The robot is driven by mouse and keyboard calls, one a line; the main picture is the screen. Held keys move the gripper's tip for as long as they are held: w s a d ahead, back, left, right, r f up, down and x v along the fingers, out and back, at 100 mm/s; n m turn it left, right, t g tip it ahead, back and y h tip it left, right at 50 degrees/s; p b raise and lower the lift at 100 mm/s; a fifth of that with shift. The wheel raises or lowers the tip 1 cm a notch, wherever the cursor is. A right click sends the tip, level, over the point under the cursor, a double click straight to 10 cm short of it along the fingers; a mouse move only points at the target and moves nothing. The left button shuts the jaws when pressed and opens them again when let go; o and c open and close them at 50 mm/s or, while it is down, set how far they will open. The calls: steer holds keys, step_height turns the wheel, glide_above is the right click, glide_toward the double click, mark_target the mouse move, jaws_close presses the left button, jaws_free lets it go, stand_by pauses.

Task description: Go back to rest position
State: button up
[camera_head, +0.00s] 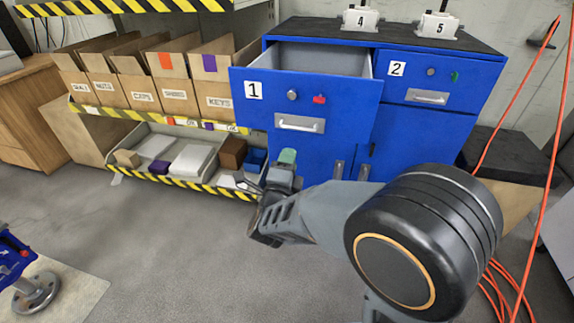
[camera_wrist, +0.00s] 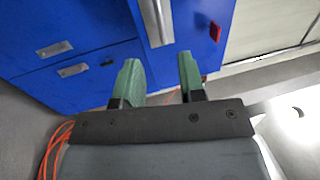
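My gripper (camera_head: 284,165) is low in front of the blue cabinet (camera_head: 420,130), below drawer 1 (camera_head: 345,118). In the wrist view its two green fingers (camera_wrist: 160,80) stand apart with nothing held between them, so it is open. Drawer 1 is pulled out, and the visible part of its inside looks empty. Its handle (camera_head: 300,124) is clear of the fingers in the head view. A handle bar (camera_wrist: 156,22) shows beyond the fingertips in the wrist view. Drawer 2 (camera_head: 440,82) is shut.
A shelf with labelled cardboard bins (camera_head: 175,95) and a lower tray with boxes (camera_head: 190,160) stands left of the cabinet. Orange cables (camera_head: 505,285) hang and lie at right. A blue jack (camera_head: 12,255) stands at far left. Floor (camera_head: 170,245) at left centre is clear.

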steer(key=shift+s+a+f, duration=0.1)
steer(key=shift+s+a, duration=0.05)
steer(key=shift+s, duration=0.45)
step_height(320, 180, up, 13)
steer(key=d+n+g+y+p, duration=0.2)
steer(key=n+g+y+p, duration=0.55)
steer(key=n+p, duration=0.6)
steer(key=s+d+r+n+g+p, duration=0.3)
steer(key=s+d+n+g+p, duration=0.1)
steer(key=s, duration=0.4)
steer(key=s+d+r+n+g+h+p, duration=0.1)
steer(key=s+d+r+n+g+p, duration=0.2)
steer(key=s+d+p, duration=0.3)
steer(key=shift+s+d+r+n+g+p, duration=0.35)
steer(key=shift+s+n+g+p, duration=0.25)
steer(key=shift+s+p, duration=0.45)
steer(key=shift+a, duration=0.15)
